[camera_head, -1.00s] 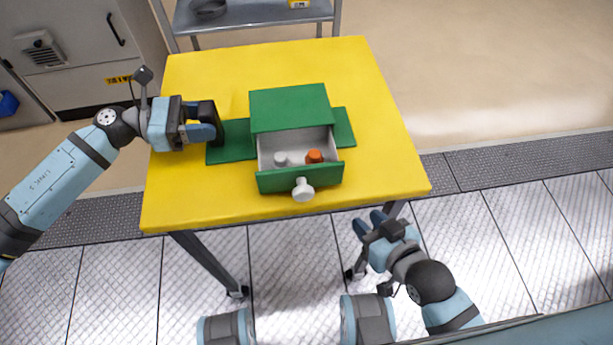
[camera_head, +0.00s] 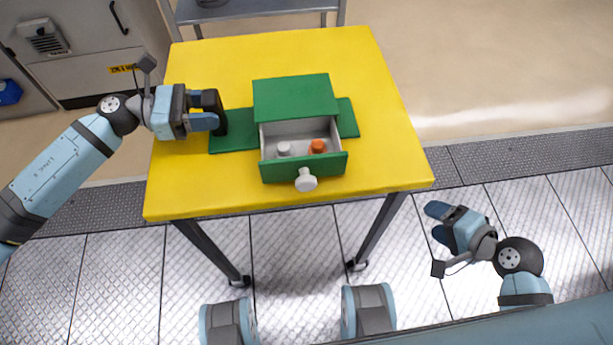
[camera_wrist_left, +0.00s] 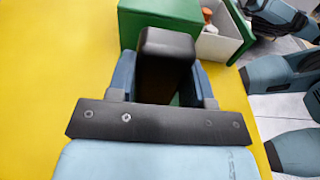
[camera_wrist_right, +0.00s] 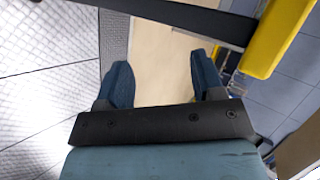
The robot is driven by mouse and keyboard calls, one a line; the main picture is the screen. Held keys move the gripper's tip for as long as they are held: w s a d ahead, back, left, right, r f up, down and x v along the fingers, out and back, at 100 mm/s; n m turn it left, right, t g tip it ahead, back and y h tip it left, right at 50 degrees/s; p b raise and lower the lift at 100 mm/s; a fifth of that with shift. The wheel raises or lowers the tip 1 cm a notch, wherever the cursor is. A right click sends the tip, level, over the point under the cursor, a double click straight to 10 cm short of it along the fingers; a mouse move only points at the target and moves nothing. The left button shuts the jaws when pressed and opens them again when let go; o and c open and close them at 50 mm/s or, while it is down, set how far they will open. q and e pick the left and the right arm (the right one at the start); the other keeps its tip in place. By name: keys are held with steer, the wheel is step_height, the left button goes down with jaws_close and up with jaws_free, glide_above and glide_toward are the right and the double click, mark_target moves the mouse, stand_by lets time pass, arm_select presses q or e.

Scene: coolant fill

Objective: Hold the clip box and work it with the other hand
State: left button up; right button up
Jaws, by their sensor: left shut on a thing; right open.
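The green clip box (camera_head: 294,97) sits on the yellow table on a green base plate (camera_head: 232,138). Its drawer (camera_head: 304,168) stands open towards me, with a white knob (camera_head: 306,180) on the front. Inside the drawer are a grey-white piece (camera_head: 284,148) and an orange piece (camera_head: 318,146). My left gripper (camera_head: 212,121) is shut on a black upright handle at the left end of the plate; the black handle (camera_wrist_left: 165,60) fills its jaws in the left wrist view. My right gripper (camera_head: 436,222) is open and empty, off the table's front right corner; its fingers (camera_wrist_right: 157,85) show apart.
The yellow table (camera_head: 390,150) has free surface right of and behind the box. A grey shelf cart (camera_head: 250,12) stands behind it, and a grey cabinet (camera_head: 70,40) stands at the back left. The floor in front is clear.

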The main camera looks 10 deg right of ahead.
steer(key=w+d+r+t, duration=0.3)
steer(key=d+r, duration=0.1)
steer(key=r, duration=0.3)
steer(key=w+d+r+t, duration=0.3)
steer(key=w+d+r, duration=0.1)
steer(key=r, duration=0.3)
steer(key=w+a+r+n+y, duration=0.1)
steer(key=w+a+r+y, duration=0.3)
steer(key=a, duration=0.4)
steer(key=a+r+n+g+y, duration=0.4)
steer(key=a+r, duration=0.3)
steer(key=a, duration=0.4)
steer(key=a+r+n+g+y, duration=0.35)
steer(key=a+r, duration=0.35)
steer(key=a, duration=0.3)
steer(key=s+a+r+n+g+h, duration=0.3)
steer(key=s+a+n+g+h, duration=0.2)
steer(key=s+a+g, duration=0.6)
steer(key=m+t+h, duration=0.2)
steer(key=t+h, duration=0.6)
steer(key=h, duration=0.4)
glide_toward(307, 182)
steer(key=shift+g+y, duration=0.25)
steer(key=x, duration=1)
steer(key=shift+w+d+f, duration=0.15)
steer(key=shift+w, duration=0.2)
